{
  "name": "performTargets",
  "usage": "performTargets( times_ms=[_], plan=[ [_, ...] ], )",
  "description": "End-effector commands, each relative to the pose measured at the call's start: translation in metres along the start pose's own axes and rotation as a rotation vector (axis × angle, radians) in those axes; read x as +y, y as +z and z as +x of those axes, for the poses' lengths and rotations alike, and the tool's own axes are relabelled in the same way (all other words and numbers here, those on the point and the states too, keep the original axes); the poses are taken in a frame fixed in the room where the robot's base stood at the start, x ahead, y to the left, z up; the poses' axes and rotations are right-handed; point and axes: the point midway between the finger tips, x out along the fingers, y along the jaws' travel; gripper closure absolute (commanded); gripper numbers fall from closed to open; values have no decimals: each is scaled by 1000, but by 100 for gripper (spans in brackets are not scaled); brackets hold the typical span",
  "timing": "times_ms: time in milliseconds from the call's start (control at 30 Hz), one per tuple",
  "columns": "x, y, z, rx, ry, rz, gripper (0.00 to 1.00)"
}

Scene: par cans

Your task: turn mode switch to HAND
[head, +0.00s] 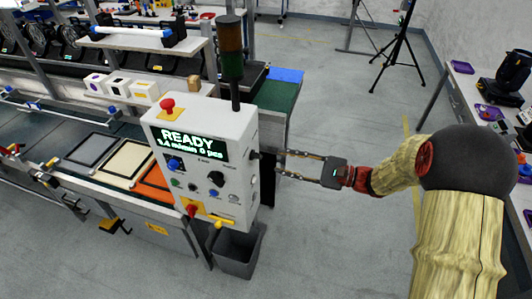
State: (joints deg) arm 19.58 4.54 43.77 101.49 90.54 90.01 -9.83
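A white control box (208,142) stands at the end of the conveyor line, with a green-lit display (190,144) reading READY. A black rotary knob (216,178) sits on its front face below the display. Its label is too small to read, so I cannot tell whether it is the mode switch. A small dark fitting (254,155) sticks out of the box's right side. My gripper (281,163) reaches in from the right beside that side. Its two fingers are spread apart with nothing visible between them. I cannot tell whether a fingertip touches anything.
A red mushroom button (167,106) tops the box, and a dark stack light (230,50) rises behind it. A dark bin (238,252) stands on the floor below. A black tripod (398,45) stands at the back. The grey floor around my arm is mostly free.

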Motion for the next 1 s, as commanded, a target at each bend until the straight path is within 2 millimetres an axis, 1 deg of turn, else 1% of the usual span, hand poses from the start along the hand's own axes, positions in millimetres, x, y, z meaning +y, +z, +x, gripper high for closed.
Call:
performTargets(
  times_ms=[300, 400, 500, 633, 867, 1000],
  plan=[
    [2, 0, 48, -1, 6, 0, 68],
    [2, 0, 60, 1, 5, 0, 68],
    [2, 0, 68, 1, 5, 0, 68],
    [1, 0, 72, 2, 4, 1, 68],
    [1, 0, 72, 3, 4, 1, 69],
    [1, 0, 72, 3, 4, 1, 77]
  ],
)
